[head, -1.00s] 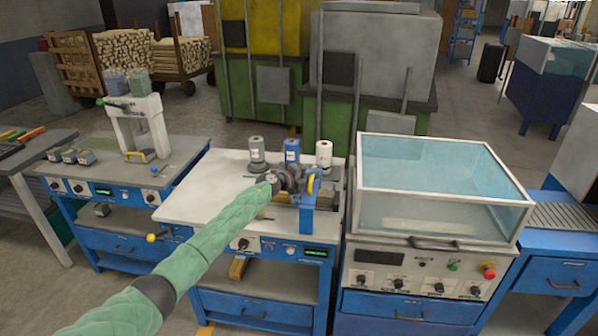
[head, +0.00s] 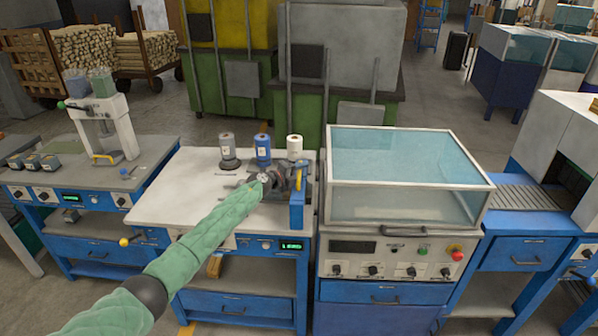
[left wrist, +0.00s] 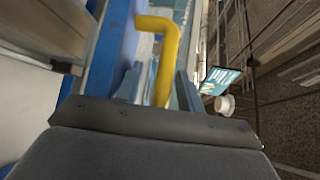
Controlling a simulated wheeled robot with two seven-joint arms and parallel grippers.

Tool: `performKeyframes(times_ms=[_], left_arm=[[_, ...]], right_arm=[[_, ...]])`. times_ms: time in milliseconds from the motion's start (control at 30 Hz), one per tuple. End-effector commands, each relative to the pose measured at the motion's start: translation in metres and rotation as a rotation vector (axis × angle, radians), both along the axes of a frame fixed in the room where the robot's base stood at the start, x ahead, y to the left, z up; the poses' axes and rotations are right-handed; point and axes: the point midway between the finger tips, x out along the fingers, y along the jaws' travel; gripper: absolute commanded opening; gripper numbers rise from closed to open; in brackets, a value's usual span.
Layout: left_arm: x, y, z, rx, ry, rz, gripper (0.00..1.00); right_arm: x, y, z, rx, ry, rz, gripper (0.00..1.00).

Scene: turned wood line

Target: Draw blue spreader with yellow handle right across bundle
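The blue spreader (head: 297,208) stands at the right end of the white bench top, with its yellow handle (head: 302,178) on its upper part. My left gripper (head: 283,182) reaches in from the left, at the handle. In the left wrist view the yellow handle (left wrist: 167,55) runs down between the two fingers, and the gripper (left wrist: 160,90) appears shut on it. Contact on both sides is hard to see. The bundle cannot be made out clearly; the gripper and spreader cover that spot. My right gripper is not in view.
Grey (head: 229,152), blue (head: 263,150) and white (head: 295,148) spools stand behind the gripper on the white bench (head: 175,195). A glass-covered machine (head: 405,180) stands close on the right. The left part of the bench top is clear.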

Motion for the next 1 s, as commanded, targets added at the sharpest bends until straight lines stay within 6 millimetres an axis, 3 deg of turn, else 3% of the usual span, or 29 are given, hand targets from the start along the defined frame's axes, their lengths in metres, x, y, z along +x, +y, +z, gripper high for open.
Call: performKeyframes(times_ms=[433,1000], left_arm=[[-0.003,0.008,0.002,0.001,-0.002,0.004,0.38],[-0.046,0.051,0.01,0.001,-0.002,0.001,0.38]], right_arm=[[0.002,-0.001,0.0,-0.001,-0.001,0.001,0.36],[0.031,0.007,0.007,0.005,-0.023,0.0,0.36]])
